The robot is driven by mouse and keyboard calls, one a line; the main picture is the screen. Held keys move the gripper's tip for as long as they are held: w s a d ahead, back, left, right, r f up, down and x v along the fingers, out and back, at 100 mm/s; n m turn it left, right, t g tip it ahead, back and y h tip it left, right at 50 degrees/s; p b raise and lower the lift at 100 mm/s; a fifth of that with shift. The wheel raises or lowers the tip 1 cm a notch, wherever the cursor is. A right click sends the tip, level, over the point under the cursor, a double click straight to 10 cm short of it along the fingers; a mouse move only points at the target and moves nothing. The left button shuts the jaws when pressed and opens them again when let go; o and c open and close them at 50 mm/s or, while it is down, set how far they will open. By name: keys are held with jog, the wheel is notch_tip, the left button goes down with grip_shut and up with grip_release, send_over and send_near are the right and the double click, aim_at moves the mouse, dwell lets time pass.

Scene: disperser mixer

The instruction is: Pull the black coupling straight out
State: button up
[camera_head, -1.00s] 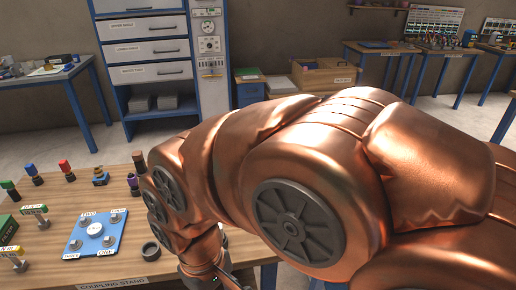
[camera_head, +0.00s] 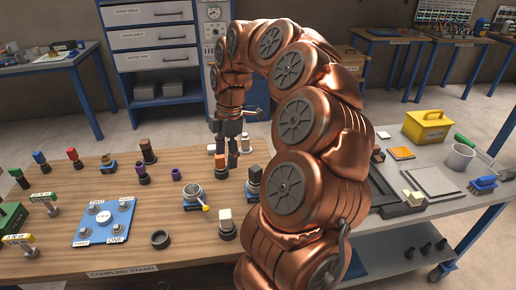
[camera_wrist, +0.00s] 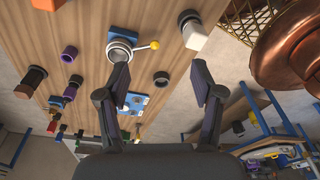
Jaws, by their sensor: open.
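My gripper (camera_head: 226,150) points down over the back middle of the wooden table. In the wrist view its two fingers (camera_wrist: 159,72) are spread with nothing between them. A plain black ring (camera_head: 160,239) lies near the front edge; a black ring also shows in the wrist view (camera_wrist: 161,78). I cannot tell which of these is the black coupling. A metal socket (camera_head: 193,191) with a yellow lever stands on a blue base; it also shows in the wrist view (camera_wrist: 121,47).
Several colored couplings stand around, among them a brown-topped one (camera_head: 147,151) and a white-topped one (camera_head: 226,222). A blue plate (camera_head: 104,222) with metal posts lies at left. A grey cart (camera_head: 440,185) with a yellow box (camera_head: 426,127) stands at right.

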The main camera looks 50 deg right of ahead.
jog(key=n, duration=0.2)
send_over(256, 168)
notch_tip(256, 168, down, 4)
jog(key=shift+w+d+r, duration=0.1)
jog(key=shift+d+r, duration=0.05)
jog(key=shift+r, duration=0.1)
jog(key=shift+d+f, duration=0.15)
jog(key=shift+d, duration=0.15)
jog(key=shift+f, duration=0.2)
jog(key=shift+a+f+p, duration=0.2)
jog(key=shift+f+p, duration=0.1)
jog(key=shift+f, duration=0.9)
jog(key=shift+a+f+p, duration=0.15)
jog(key=shift+f+p, duration=0.2)
jog(key=shift+f, duration=0.9)
jog(key=shift+a+f+p, duration=0.2)
jog(key=shift+f+p, duration=0.1)
jog(key=shift+f, duration=0.9)
grip_shut()
jog(key=c, duration=0.6)
grip_release()
grip_shut()
